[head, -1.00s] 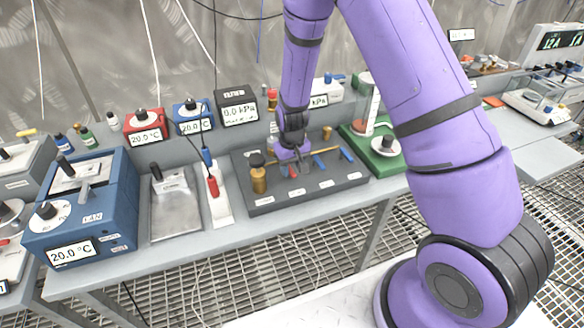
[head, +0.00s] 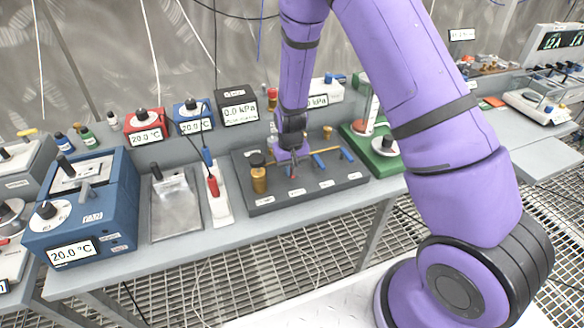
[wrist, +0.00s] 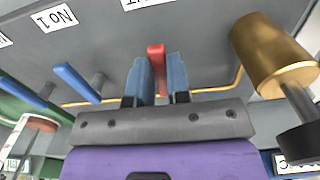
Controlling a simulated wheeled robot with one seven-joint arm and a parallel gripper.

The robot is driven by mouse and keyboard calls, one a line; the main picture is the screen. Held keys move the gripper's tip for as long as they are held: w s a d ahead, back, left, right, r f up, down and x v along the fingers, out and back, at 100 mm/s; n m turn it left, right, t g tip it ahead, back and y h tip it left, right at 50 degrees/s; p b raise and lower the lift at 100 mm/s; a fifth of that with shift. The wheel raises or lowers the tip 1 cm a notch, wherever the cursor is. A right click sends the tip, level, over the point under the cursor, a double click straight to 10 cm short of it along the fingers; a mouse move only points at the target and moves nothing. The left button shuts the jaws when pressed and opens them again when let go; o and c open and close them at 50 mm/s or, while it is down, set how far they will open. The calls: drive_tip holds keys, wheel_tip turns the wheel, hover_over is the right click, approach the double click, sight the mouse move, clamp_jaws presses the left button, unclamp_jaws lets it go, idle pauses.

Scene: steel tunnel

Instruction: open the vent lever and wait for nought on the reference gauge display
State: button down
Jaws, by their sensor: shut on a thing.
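The manifold plate (head: 262,207) is a dark grey block with several small levers and labels. My gripper (wrist: 158,82) is over it, with its blue fingers shut on a red lever (wrist: 157,55), which I take for the vent lever; the label near it is cut off in the wrist view. In the head view the red lever (head: 293,172) shows just below my gripper (head: 291,158). A black gauge box (head: 239,109) behind the plate reads 0.0 kPa. A second kPa display (head: 318,101) is partly hidden by my arm, its number unclear.
Blue levers (head: 320,161) stand right of the red one. A brass cylinder (head: 258,178) stands close on the left; it also shows in the wrist view (wrist: 272,55). A green-based device (head: 372,150) is on the right, a steel tray (head: 175,205) on the left.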

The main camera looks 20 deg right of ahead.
drive_tip(key=c, duration=1.1)
unclamp_jaws()
wheel_tip(320, 180, up, 11)
drive_tip(key=shift+f, duration=0.1)
